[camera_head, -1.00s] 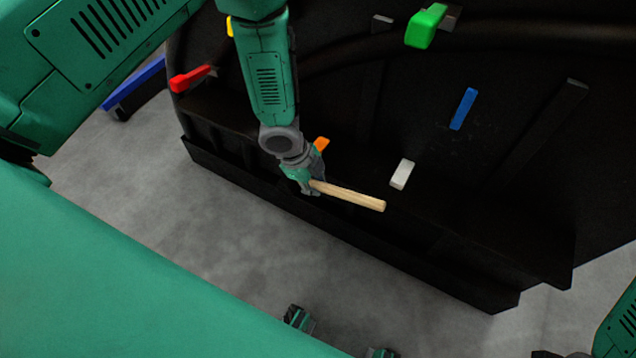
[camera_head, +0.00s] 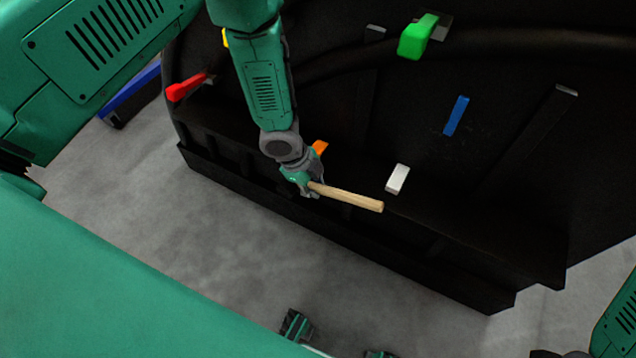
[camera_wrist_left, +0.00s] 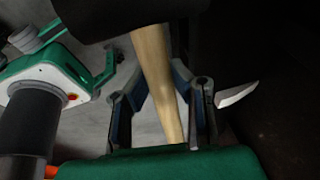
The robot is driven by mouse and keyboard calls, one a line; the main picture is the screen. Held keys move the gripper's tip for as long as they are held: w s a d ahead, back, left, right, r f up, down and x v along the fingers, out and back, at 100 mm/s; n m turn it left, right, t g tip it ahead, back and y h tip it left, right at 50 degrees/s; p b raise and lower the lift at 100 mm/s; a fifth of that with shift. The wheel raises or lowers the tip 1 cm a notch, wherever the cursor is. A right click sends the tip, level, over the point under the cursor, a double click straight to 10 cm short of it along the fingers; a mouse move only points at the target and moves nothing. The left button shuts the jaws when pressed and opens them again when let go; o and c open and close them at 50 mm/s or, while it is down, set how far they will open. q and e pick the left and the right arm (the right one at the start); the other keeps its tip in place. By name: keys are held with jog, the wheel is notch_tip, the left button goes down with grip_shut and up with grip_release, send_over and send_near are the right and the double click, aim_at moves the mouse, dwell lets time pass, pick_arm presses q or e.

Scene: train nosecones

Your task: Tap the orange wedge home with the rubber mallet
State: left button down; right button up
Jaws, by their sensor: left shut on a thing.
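My left gripper (camera_head: 312,190) is shut on the pale wooden handle of the rubber mallet (camera_head: 348,198). The handle points right and slightly down in the head view. In the left wrist view the handle (camera_wrist_left: 157,75) runs between the fingers up to a black block at the top edge, which looks like the mallet head (camera_wrist_left: 130,14). The head cannot be made out in the head view. The orange wedge (camera_head: 319,147) sits in the black nosecone just above and right of my gripper, partly hidden by my wrist. Whether the mallet touches it cannot be told.
The black nosecone (camera_head: 480,235) has a ledge along its front. It carries red (camera_head: 186,87), green (camera_head: 416,38), blue (camera_head: 456,115), white (camera_head: 397,179) and yellow (camera_head: 225,38) wedges. A blue-edged object (camera_head: 130,95) stands at left. Grey floor in front is mostly open.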

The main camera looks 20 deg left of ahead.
pick_arm(q)
jog(key=shift+w+a, duration=0.1)
dwell(0.3)
jog(key=w+p, duration=0.1)
jog(key=w, duration=0.2)
jog(key=shift+p, duration=0.3)
jog(key=shift+s, duration=0.7)
